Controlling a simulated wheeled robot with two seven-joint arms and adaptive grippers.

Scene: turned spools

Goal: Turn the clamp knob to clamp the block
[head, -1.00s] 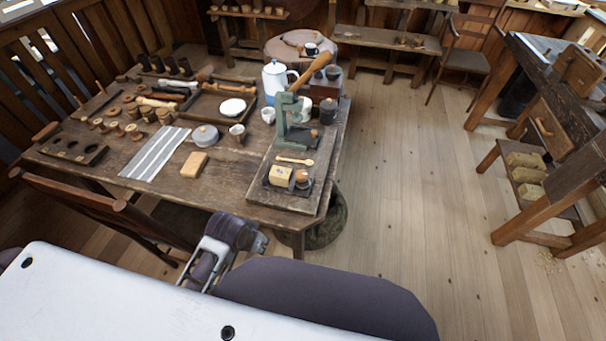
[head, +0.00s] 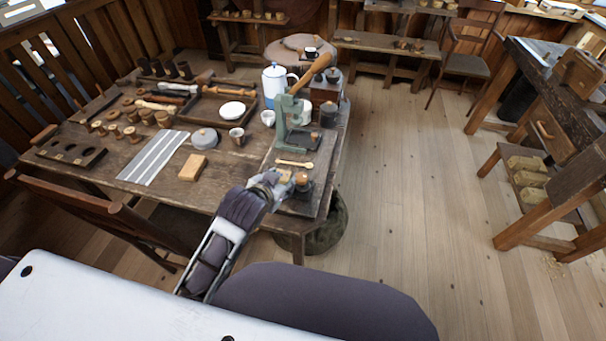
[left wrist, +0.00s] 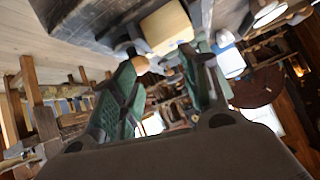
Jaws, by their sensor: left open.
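The block (head: 286,175) is pale wood and sits on the clamp board at the table's near right corner, partly hidden by my left gripper (head: 277,181). The round wooden clamp knob (head: 302,178) is just right of the block, on a dark fitting. In the left wrist view the block (left wrist: 167,27) is beyond the fingertips of my open left gripper (left wrist: 166,62). A rounded wooden piece, probably the knob (left wrist: 141,65), shows close to the left finger's tip. I cannot tell whether they touch. My right gripper is not in view.
A green press (head: 287,118) with a long wooden handle stands behind the clamp. A small wooden spoon (head: 294,163) lies between them. A loose wood block (head: 192,167) and striped cloth (head: 153,157) lie to the left.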

